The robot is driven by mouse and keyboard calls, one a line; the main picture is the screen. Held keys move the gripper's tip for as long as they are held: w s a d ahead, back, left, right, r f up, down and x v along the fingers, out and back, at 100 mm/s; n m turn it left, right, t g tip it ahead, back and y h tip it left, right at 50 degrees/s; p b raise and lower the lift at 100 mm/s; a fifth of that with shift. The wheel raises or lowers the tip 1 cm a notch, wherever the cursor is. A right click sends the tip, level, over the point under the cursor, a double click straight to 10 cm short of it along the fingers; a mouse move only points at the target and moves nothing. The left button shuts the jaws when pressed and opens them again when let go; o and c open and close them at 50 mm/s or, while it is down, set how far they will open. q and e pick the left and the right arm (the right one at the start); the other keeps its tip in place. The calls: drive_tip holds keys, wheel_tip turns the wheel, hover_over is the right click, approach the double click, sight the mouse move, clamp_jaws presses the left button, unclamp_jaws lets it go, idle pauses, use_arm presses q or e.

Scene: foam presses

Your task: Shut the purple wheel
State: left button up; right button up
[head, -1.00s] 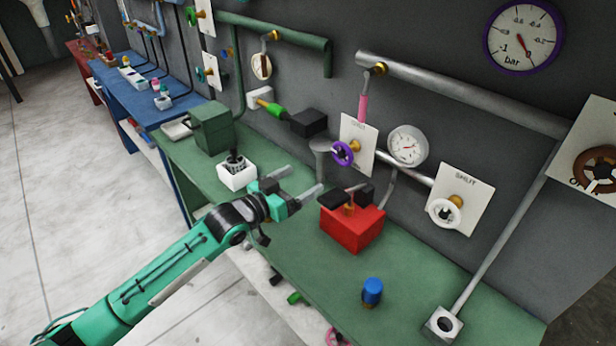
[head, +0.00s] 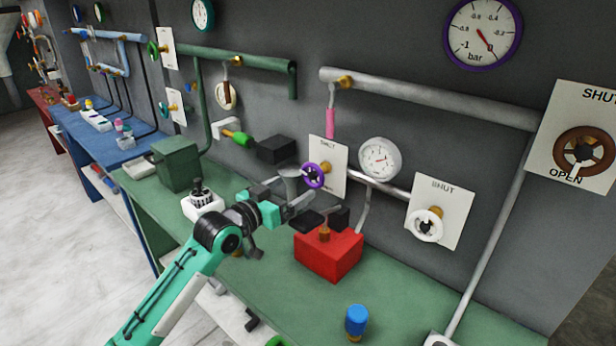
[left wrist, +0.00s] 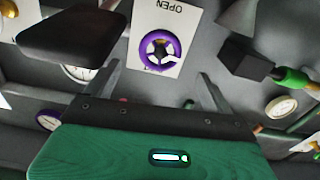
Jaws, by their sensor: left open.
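The purple wheel (head: 314,175) is mounted on a white plate (head: 330,162) on the grey wall, in the middle of the head view. The plate reads SHUT at the top. In the left wrist view the purple wheel (left wrist: 160,50) appears upside down ahead of the fingers, below the word OPEN. My left gripper (head: 297,198) is open and empty, a little below and left of the wheel, its fingers pointing toward it and apart from it. My right gripper is not in view.
A red box (head: 328,256) with black pads stands on the green bench (head: 410,292) right of my gripper. A black block (head: 278,150) juts from the wall left of the wheel. A blue-capped item (head: 356,320) stands near the front. A white wheel (head: 426,226) is further right.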

sight(311, 177)
use_arm(q)
drive_tip(key=p+x, duration=0.1)
drive_tip(key=x, duration=0.6)
drive_tip(key=shift+d, duration=0.1)
drive_tip(key=shift+c, duration=0.3)
